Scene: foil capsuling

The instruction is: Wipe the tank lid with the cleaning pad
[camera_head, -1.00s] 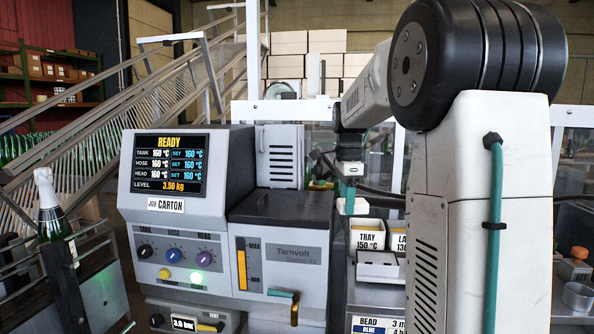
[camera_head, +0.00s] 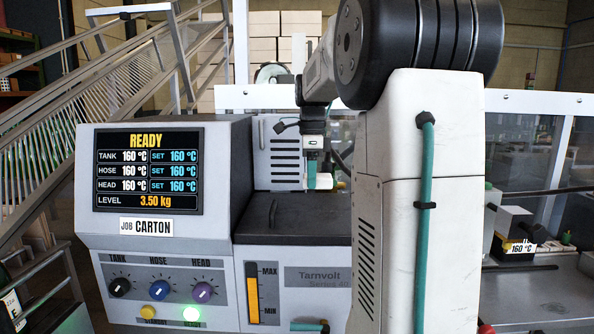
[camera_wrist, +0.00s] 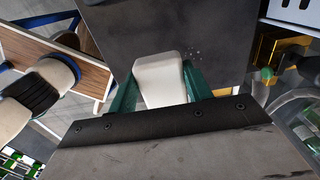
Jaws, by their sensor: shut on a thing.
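The tank lid (camera_head: 292,226) is a dark grey flat cover on top of the melter, right of its display. It is closed and also shows as a dark surface in the wrist view (camera_wrist: 220,45), with a few small pale specks beyond the pad. My gripper (camera_head: 312,178) has green fingers and is over the lid's back right area. In the wrist view my gripper (camera_wrist: 160,76) is shut on the white cleaning pad (camera_wrist: 161,86). The pad also shows in the head view (camera_head: 325,181). I cannot tell whether the pad touches the lid.
The display panel (camera_head: 148,172) reads READY, with temperatures at 160 °C. A white louvered housing (camera_head: 283,150) stands behind the lid. My arm column hides the lid's right side. A conveyor ramp (camera_head: 80,105) rises at the left.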

